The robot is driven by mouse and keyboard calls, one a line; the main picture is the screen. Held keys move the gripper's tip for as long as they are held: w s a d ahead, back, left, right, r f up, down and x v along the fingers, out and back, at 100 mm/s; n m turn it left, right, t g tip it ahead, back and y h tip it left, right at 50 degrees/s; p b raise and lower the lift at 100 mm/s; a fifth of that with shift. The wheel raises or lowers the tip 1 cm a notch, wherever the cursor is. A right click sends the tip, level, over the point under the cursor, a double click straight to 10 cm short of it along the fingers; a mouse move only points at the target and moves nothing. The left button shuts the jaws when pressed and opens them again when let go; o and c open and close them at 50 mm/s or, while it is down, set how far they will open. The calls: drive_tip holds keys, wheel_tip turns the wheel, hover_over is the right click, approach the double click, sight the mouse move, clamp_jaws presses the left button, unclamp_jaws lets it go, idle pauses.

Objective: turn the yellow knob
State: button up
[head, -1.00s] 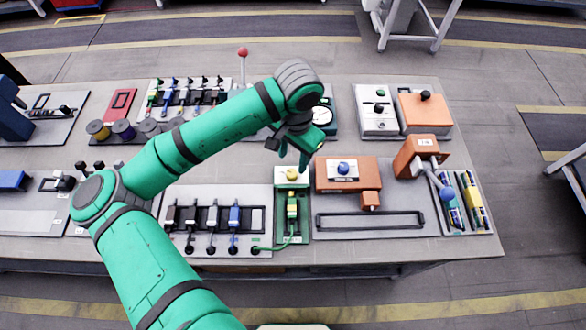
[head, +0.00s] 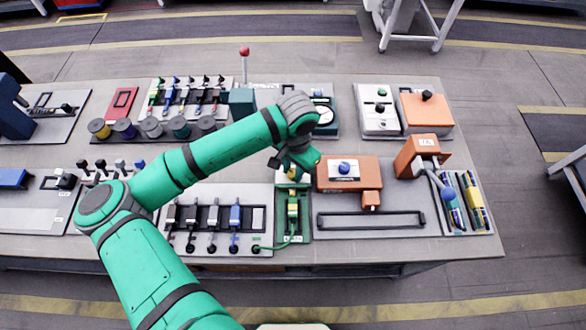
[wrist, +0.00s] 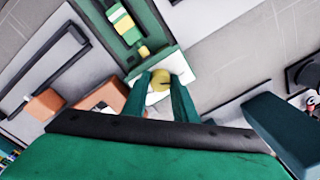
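The yellow knob (wrist: 160,84) sits on a white plate (wrist: 175,65) at the end of a green fixture. In the wrist view it shows between the tips of my two green fingers. My gripper (wrist: 162,80) is open, with one finger on each side of the knob; I cannot tell whether either finger touches it. In the head view my gripper (head: 292,168) is over the white plate, and the knob is mostly hidden behind it.
The green fixture (head: 306,232) holds a yellow-green connector (head: 293,207) with a green cable just in front. An orange box (head: 364,172) with a blue knob stands close on the right. A grey panel with several plugs (head: 262,195) lies to the left.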

drive_tip(key=shift+c, duration=1.3)
drive_tip(key=shift+m, duration=0.3)
drive_tip(key=m, duration=0.5)
drive_tip(key=shift+d, duration=0.1)
drive_tip(key=m, duration=0.6)
drive_tip(key=shift+m+h, duration=0.3)
drive_tip(key=m, duration=1.1)
drive_tip(key=shift+m, duration=0.4)
